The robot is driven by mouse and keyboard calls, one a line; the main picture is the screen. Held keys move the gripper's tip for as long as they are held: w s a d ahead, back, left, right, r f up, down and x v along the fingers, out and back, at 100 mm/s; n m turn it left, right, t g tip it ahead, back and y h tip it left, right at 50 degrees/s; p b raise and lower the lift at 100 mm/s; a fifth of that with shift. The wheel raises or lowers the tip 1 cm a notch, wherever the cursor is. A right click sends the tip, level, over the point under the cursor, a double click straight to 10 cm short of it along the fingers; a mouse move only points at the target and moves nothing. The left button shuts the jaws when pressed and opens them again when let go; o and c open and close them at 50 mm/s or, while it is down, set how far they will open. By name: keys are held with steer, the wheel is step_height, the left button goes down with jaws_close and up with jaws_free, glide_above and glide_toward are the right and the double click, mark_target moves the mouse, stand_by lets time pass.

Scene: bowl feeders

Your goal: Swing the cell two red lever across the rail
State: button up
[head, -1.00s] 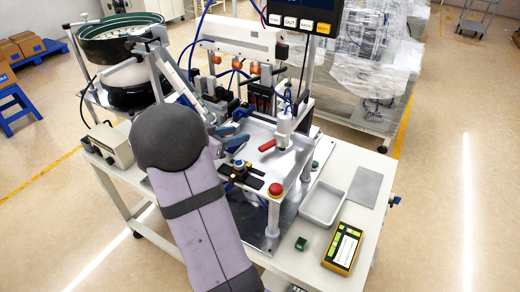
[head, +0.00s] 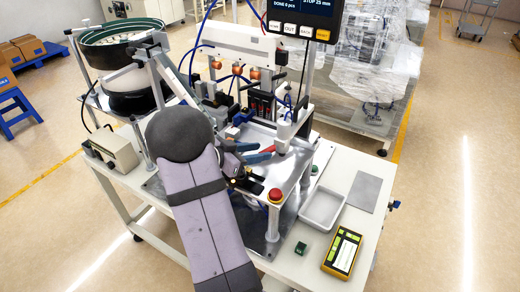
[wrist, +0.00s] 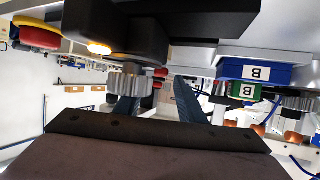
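The red lever (head: 267,150) sticks out to the left from the white upright cylinder (head: 284,136) on the metal plate. My gripper (head: 261,152) has its blue fingers beside the lever's outer end. In the head view they overlap the lever's tip, and I cannot tell whether they touch it. In the wrist view my gripper (wrist: 154,98) has its dark blue fingers apart, with a gap between them. A small red part (wrist: 160,73) shows beyond that gap; I cannot tell whether it is the lever. No cell number is readable on the lever.
A red stop button (head: 276,195) stands at the plate's front corner. The bowl feeder (head: 120,35) stands back left.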

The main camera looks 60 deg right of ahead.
steer(key=shift+s+d+f, duration=0.25)
steer(key=shift+d, duration=0.3)
jaws_close()
steer(key=shift+s, duration=0.1)
steer(key=shift+s+a+n+t+h, duration=0.15)
steer(key=shift+s+n+t+h, duration=0.25)
steer(key=shift+s+n+t, duration=0.4)
steer(key=shift+s+a+r+n+t+b, duration=0.1)
steer(key=shift+s+n+t+b, duration=0.25)
steer(key=shift+n+t+b, duration=0.4)
steer(key=shift+s+n+t+b, duration=0.35)
steer(key=shift+n+t, duration=0.3)
steer(key=shift+t, duration=0.3)
steer(key=shift+w, duration=0.1)
